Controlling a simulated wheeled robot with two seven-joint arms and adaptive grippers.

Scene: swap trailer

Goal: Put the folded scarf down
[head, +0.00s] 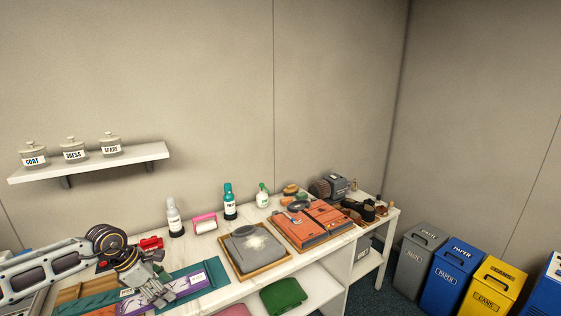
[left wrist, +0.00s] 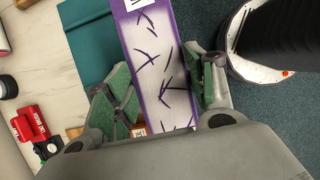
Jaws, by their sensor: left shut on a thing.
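The folded scarf (head: 192,284) is white with purple edges and dark stroke marks. It also shows in the left wrist view (left wrist: 150,50), running between the green-padded fingers. My left gripper (head: 158,294) is shut on the scarf at the front left of the table; it also shows in the left wrist view (left wrist: 163,92). A teal cloth (head: 215,271) lies around and below the scarf in the head view, and beside it in the left wrist view (left wrist: 88,45). I cannot tell whether the scarf touches the cloth. My right gripper is not in view.
The white table (head: 205,247) holds a grey folded garment on a tray (head: 262,270), an orange case (head: 308,227), bottles (head: 229,201) and a pink roll (head: 204,223). A red object (head: 151,243) lies behind my left gripper. Bins (head: 455,276) stand right.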

